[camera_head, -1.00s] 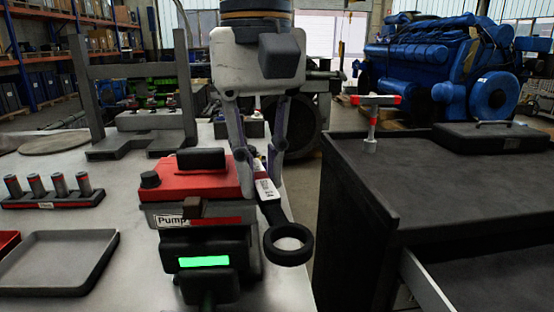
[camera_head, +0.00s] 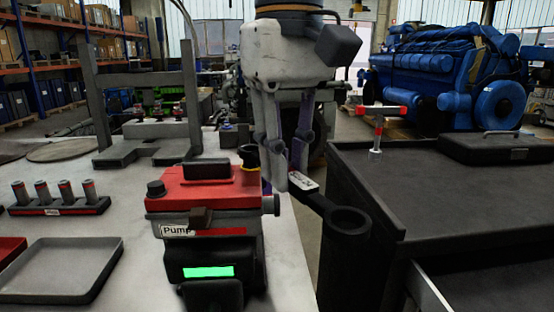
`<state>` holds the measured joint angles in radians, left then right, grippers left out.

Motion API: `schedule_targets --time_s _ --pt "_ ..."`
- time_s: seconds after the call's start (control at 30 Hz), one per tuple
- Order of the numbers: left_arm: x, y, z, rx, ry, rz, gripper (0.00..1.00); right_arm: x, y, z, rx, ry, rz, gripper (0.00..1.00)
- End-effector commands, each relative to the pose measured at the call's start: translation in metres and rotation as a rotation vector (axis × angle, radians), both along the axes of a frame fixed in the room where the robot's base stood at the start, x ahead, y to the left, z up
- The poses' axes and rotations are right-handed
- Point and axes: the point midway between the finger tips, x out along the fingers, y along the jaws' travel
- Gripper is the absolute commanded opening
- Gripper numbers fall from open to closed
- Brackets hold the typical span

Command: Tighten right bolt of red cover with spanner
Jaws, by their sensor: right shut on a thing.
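The pump (camera_head: 207,225) with its red cover (camera_head: 200,190) stands on the pale table. I cannot tell for sure which part is the right bolt. My right gripper (camera_head: 290,178) points down just right of the cover, shut on the dark spanner (camera_head: 325,207). My left gripper is not in view.
A dark cabinet (camera_head: 400,190) stands at the right, with a red-tipped T-shaped tool (camera_head: 377,125) upright on it. A rack of cylinders (camera_head: 58,208) and a grey tray (camera_head: 62,273) lie at the left. A grey frame (camera_head: 103,110) stands behind.

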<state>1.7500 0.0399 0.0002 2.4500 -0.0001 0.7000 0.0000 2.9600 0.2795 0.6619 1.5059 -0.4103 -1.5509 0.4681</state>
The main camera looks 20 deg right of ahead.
Motion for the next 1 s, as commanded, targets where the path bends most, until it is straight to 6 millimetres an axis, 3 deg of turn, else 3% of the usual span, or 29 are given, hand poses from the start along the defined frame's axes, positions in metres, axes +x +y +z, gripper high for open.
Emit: schedule_targets --time_s 0.2,0.47,0.63,0.87,1.0 --pt "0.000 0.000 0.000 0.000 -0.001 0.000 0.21 0.005 -0.020 0.000 0.002 -0.002 0.200 0.00" --pt "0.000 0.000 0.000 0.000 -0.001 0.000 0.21 0.007 -0.024 0.000 0.002 -0.001 0.244 0.00" --pt "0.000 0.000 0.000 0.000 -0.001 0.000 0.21 0.016 -0.041 0.000 0.001 -0.002 0.435 0.00" --pt "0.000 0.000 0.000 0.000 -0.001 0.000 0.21 0.017 -0.043 0.001 0.000 -0.002 0.460 0.00" --pt "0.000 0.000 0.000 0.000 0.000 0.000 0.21 0.029 -0.056 0.000 0.002 -0.002 0.627 0.00"
